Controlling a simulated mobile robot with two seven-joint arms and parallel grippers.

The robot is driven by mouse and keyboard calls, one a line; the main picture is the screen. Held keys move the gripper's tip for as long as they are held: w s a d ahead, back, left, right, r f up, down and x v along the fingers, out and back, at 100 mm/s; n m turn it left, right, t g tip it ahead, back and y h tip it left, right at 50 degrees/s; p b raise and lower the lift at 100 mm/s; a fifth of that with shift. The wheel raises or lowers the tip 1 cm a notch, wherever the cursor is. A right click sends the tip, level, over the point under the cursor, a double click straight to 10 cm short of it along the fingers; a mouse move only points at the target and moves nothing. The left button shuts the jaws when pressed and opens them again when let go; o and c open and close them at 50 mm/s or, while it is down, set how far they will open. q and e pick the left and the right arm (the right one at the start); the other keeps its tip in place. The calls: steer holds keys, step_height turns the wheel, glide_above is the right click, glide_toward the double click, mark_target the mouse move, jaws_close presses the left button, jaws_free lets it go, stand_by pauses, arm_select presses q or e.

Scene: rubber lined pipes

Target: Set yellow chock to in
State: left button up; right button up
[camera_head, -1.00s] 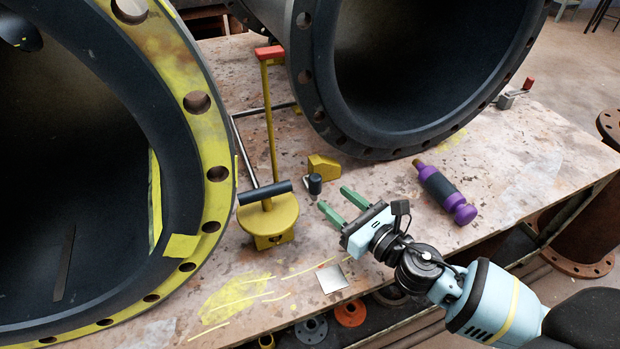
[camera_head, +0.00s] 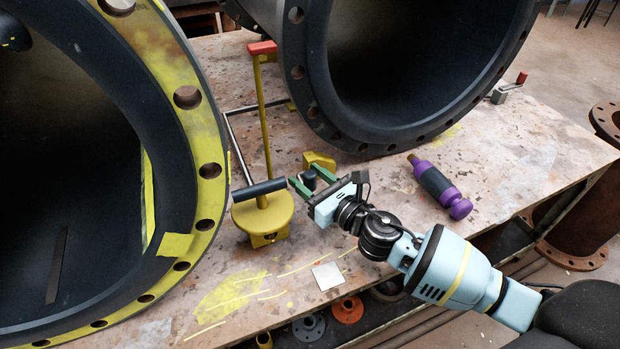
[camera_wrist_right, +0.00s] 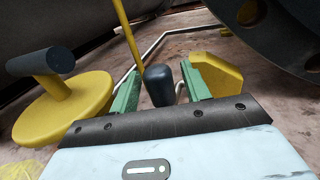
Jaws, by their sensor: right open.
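The yellow chock (camera_head: 319,161) is a small wedge-shaped block on the bench, by the foot of the back pipe; it also shows in the right wrist view (camera_wrist_right: 217,73). A black knob (camera_wrist_right: 158,86) stands in front of it. My right gripper (camera_head: 306,176) is open, with its green fingers on either side of the knob. In the right wrist view the knob sits between the fingers (camera_wrist_right: 159,76), with the chock just beyond the right one. I cannot tell whether either finger touches the knob. My left gripper is not in view.
A yellow round-based stand (camera_head: 262,213) with a black bar and a red-topped rod is close left of my right gripper. Large flanged pipes stand at left (camera_head: 190,140) and back (camera_head: 318,75). A purple tool (camera_head: 440,187) lies to the right. The bench front is mostly clear.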

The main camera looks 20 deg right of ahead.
steer(key=c, duration=0.6)
jaws_close()
steer(key=d, duration=0.5)
steer(key=shift+w+d+f, duration=0.1)
steer(key=shift+d, duration=0.55)
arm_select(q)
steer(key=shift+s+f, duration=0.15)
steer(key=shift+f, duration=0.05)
arm_select(e)
steer(key=shift+d, duration=0.1)
steer(key=o, duration=0.6)
jaws_free()
steer(key=shift+d, duration=0.1)
